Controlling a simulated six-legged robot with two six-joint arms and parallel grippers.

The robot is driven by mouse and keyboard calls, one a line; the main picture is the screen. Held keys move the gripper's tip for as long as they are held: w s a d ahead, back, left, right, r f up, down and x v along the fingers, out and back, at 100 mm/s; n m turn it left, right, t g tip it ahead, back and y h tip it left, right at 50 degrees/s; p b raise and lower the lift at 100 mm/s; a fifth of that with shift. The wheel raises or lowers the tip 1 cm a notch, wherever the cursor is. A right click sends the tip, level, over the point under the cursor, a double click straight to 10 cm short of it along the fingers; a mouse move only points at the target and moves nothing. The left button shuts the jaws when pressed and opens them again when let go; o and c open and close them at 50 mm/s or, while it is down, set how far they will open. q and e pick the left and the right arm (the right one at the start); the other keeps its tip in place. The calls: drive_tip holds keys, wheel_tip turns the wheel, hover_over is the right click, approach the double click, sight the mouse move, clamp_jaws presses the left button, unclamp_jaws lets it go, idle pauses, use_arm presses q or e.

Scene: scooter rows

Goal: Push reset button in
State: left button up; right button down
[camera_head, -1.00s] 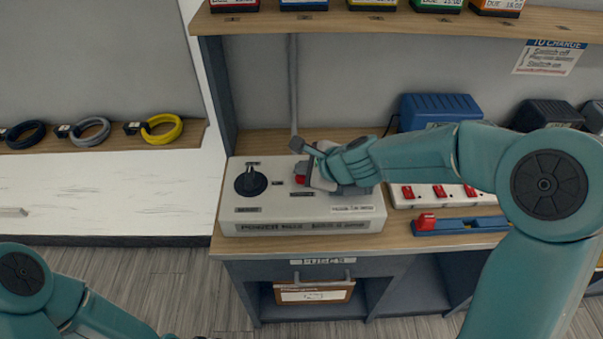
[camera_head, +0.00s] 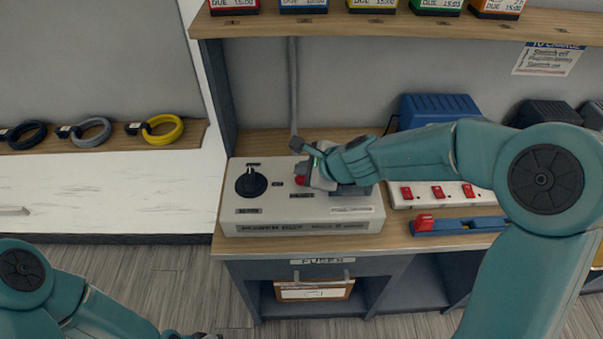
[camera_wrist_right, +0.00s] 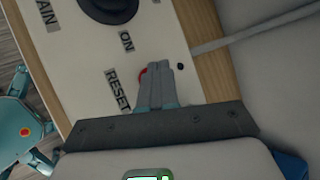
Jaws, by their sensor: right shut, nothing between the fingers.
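The red reset button (camera_head: 300,181) is on top of a white power box (camera_head: 260,214), right of its black rotary knob (camera_head: 250,181). My right gripper (camera_head: 305,170) is over the button with its fingers together and empty. In the right wrist view, the shut fingers (camera_wrist_right: 157,83) hide most of the button, and only a red edge (camera_wrist_right: 143,74) shows at their left, near the RESET label (camera_wrist_right: 118,90). I cannot tell whether the fingers touch it or how deep it sits. My left gripper (camera_head: 205,336) is only barely in view at the bottom edge.
A power strip with red switches (camera_head: 437,192) and a blue bar with a red block (camera_head: 460,225) lie right of the box. A blue charger (camera_head: 438,110) stands behind. A shelf (camera_head: 400,22) with several boxes hangs above. Cable coils (camera_head: 162,128) lie at left.

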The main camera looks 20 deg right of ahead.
drive_tip(key=shift+r+p, duration=2.5)
drive_tip(key=shift+r, duration=0.2)
drive_tip(key=shift+f, duration=0.15)
